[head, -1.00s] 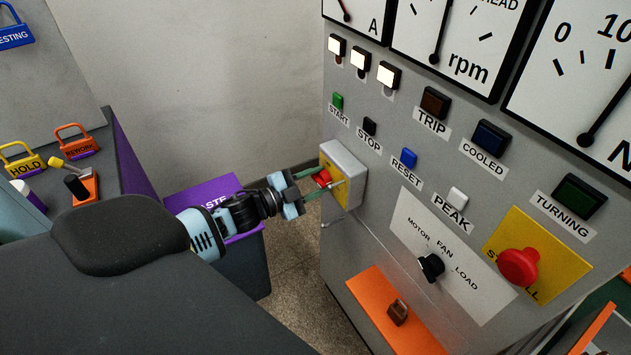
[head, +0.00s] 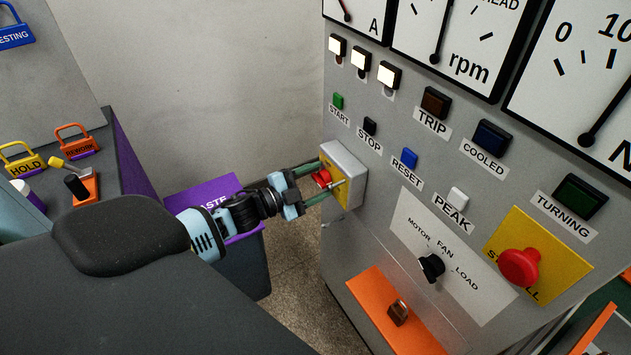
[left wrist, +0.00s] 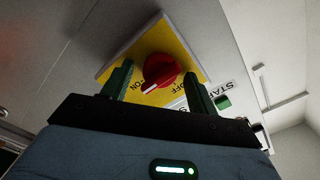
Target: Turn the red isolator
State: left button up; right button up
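The red isolator (head: 321,176) is a round knob on a yellow plate, on a grey box at the left edge of the control panel. In the left wrist view the red isolator (left wrist: 160,72) shows a white mark at its lower left, near the word ON; OFF is printed to the right of that. My left gripper (head: 325,181) is at the knob with its green fingers apart. In the left wrist view its fingers (left wrist: 158,86) stand either side of the knob, with a gap at the left finger; contact at the right one is unclear. My right gripper is not in view.
The panel carries START (head: 338,101), STOP (head: 370,126) and RESET (head: 409,158) buttons close by, and a red stop mushroom (head: 520,266) at right. A purple-topped bin (head: 250,264) stands below my left arm.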

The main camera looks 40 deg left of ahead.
pick_arm(q)
jog(key=shift+s, duration=0.1)
jog(key=v, duration=0.7)
jog(key=shift+s+a, duration=0.15)
jog(key=shift+s, duration=0.15)
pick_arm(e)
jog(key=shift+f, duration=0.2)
pick_arm(q)
jog(key=s+d+f+n+g+y+p, duration=0.1)
jog(key=s+d+f+n, duration=0.3)
jog(key=s, duration=0.6)
jog(key=s+d+f+n+g+y+p, duration=0.2)
jog(key=s+d+f+n+g+p, duration=0.1)
jog(key=s+d, duration=0.4)
jog(key=s+d+f+n+g+y+p, duration=0.1)
jog(key=s+d+f+n, duration=0.4)
jog(key=s, duration=0.9)
jog(key=d+n+g+p, duration=0.1)
jog(key=g, duration=0.1)
jog(key=shift+d+f+g+y+p, duration=0.25)
jog(key=shift+d+g+y+p, duration=0.05)
jog(key=shift+d+g+y, duration=0.1)
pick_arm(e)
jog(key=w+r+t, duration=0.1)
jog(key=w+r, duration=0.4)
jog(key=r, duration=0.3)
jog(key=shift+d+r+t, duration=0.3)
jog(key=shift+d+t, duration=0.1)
